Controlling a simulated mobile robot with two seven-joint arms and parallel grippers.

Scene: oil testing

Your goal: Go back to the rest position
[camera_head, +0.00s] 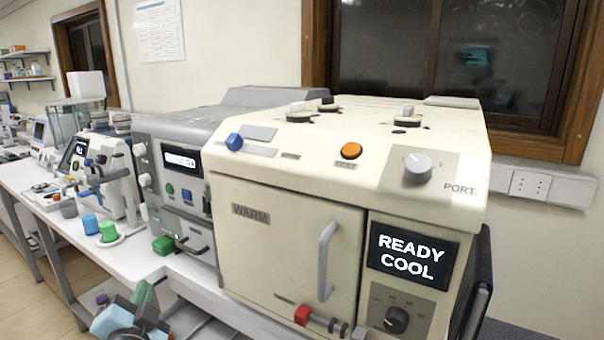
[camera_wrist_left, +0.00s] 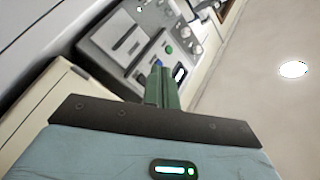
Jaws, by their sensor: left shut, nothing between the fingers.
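My left gripper (camera_head: 143,291) is low at the left of the head view, below the front edge of the white bench. Its green fingers are together and empty, touching nothing that I can see. In the left wrist view the shut green fingers (camera_wrist_left: 162,82) point towards a grey instrument panel (camera_wrist_left: 150,40). My right gripper is not in view.
A cream oven-like machine (camera_head: 285,235) stands on the bench, its door shut and its screen (camera_head: 411,262) reading READY COOL. A grey instrument (camera_head: 180,165) stands beside it. Blue and green cups (camera_head: 90,224) are further left. Open floor lies in front of the bench at left.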

